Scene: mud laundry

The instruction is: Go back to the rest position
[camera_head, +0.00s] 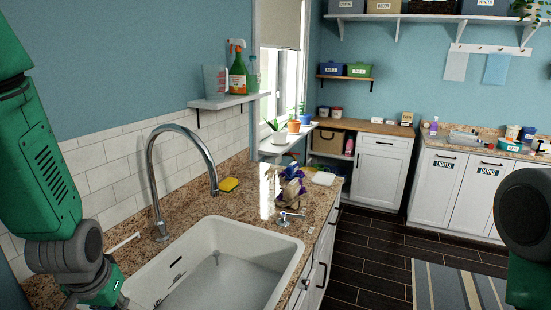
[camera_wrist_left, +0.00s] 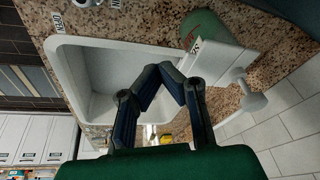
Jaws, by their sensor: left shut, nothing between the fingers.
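My left arm comes in from the left in the head view, with its lower end (camera_head: 95,285) low beside the white sink; the fingers are not clearly seen there. In the left wrist view my left gripper (camera_wrist_left: 166,72) has its two dark fingers shut, tips together, with nothing between them. The gripper is seen over the white sink (camera_wrist_left: 75,65), near its edge. On the right of the head view a dark, round part of my right arm shows, but my right gripper is out of view.
The sink (camera_head: 290,245) is set in a granite counter (camera_head: 240,200) with a tall faucet (camera_head: 152,185). A yellow sponge (camera_head: 229,184) and a purple-and-white bundle (camera_head: 291,190) lie behind it. A shelf (camera_head: 225,101) holds a spray bottle (camera_head: 238,75).

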